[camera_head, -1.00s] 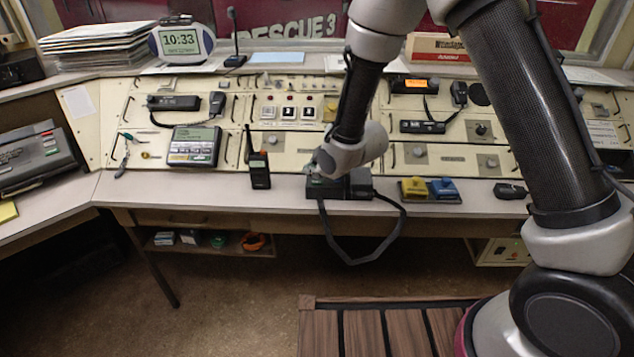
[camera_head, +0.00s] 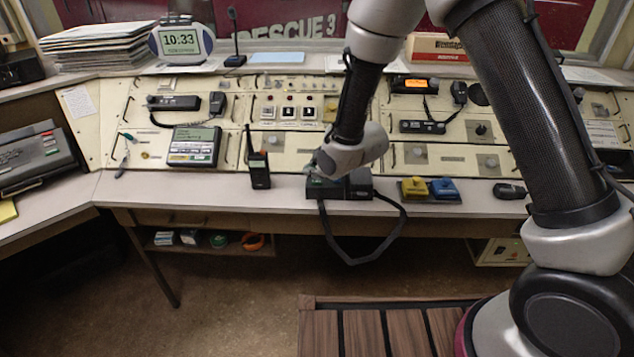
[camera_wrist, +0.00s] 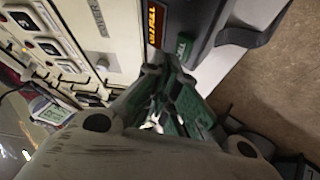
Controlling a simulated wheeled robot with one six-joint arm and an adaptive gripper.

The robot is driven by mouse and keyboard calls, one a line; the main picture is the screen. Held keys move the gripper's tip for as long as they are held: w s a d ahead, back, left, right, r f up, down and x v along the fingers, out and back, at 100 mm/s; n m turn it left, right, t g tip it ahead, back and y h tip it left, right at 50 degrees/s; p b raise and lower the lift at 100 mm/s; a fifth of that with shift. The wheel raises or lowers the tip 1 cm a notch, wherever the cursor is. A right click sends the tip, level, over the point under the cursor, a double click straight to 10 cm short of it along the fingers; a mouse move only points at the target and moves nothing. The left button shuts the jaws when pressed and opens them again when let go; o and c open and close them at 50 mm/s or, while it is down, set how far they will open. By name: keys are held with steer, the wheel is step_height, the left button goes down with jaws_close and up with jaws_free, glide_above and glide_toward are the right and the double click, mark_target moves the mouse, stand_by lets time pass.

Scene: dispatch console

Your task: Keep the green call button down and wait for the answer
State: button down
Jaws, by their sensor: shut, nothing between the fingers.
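The black intercom box (camera_head: 352,186) stands on the front desk ledge, with a dark strap hanging from it. In the wrist view the box (camera_wrist: 208,22) shows a lit orange display (camera_wrist: 155,22) and a green call button (camera_wrist: 184,48). My gripper (camera_wrist: 160,72) is shut and empty, its tips right at the green button's edge. The fingers hide part of the button, and I cannot tell how far down it is. In the head view my gripper (camera_head: 317,170) points down at the left end of the box; my wrist covers most of that spot.
A handheld radio (camera_head: 259,170) stands upright left of the box. A yellow and blue button pair (camera_head: 430,189) sits to its right. A desk phone unit (camera_head: 194,146) and a clock reading 10:33 (camera_head: 180,42) are farther back. The ledge between radio and box is narrow.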

mark_target(314, 183)
steer(key=shift+f, duration=0.25)
steer(key=shift+f, duration=0.4)
stand_by(1.8)
steer(key=shift+r, duration=0.15)
stand_by(1.0)
steer(key=shift+r, duration=0.65)
steer(key=shift+r, duration=2.5)
